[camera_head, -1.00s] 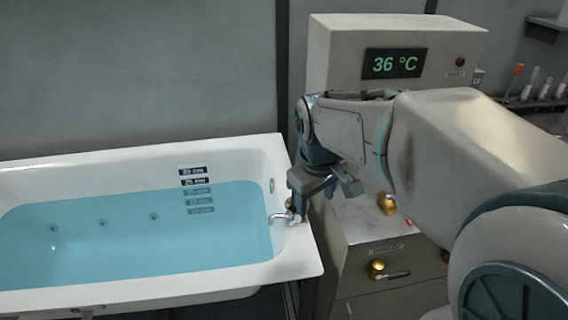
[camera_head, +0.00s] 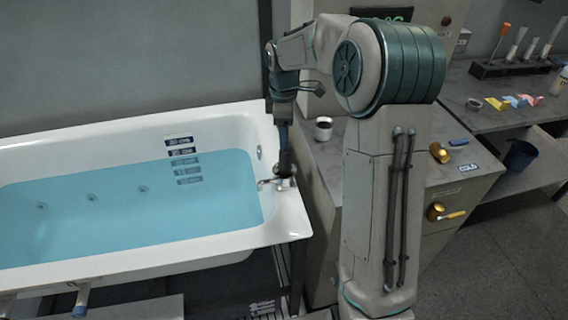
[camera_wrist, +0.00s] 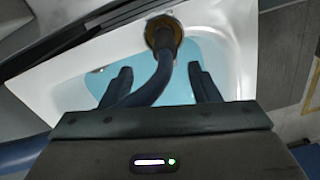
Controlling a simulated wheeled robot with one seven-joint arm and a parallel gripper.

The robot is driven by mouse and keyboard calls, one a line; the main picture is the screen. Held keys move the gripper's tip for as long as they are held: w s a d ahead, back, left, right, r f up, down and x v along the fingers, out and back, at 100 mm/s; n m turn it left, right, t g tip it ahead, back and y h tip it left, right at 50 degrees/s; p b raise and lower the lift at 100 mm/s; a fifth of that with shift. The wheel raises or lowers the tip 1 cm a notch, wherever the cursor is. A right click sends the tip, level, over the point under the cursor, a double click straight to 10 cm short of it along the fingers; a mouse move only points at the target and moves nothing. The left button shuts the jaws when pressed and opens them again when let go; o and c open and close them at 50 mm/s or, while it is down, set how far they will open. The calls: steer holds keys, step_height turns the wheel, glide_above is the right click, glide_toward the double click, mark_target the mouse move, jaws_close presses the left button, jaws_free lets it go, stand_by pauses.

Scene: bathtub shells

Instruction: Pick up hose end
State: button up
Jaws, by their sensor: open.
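In the wrist view, my gripper (camera_wrist: 161,75) is open, with one dark finger on each side of a blue hose (camera_wrist: 150,92). The hose runs between the fingers to a round hose end (camera_wrist: 163,32) with a dark rim and brownish face, beyond the fingertips and over the tub. The fingers look apart from the hose. In the head view, my gripper (camera_head: 284,112) points down above the tub's right rim. A dark shape below it reaches the rim near the tap; I cannot tell there which part is hose and which is finger.
The white bathtub (camera_head: 225,243) holds blue water (camera_head: 120,210). A chrome tap (camera_head: 268,183) sits at its right end. A cabinet (camera_head: 322,170) with a small jar (camera_head: 323,128) stands right of the tub. A side table (camera_head: 465,88) with a tube rack is farther right.

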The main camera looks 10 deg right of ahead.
mark_target(284, 156)
step_height(284, 156, down, 4)
steer(key=shift+r, duration=0.1)
steer(key=shift+s+f+p, duration=0.15)
steer(key=shift+s+f, duration=0.05)
steer(key=shift+f, duration=1.2)
steer(key=shift+s+f+p, duration=0.15)
steer(key=shift+s+f, duration=0.05)
steer(key=shift+f, duration=1.15)
steer(key=shift+c, duration=0.3)
steer(key=c, duration=1.1)
steer(key=shift+r, duration=0.1)
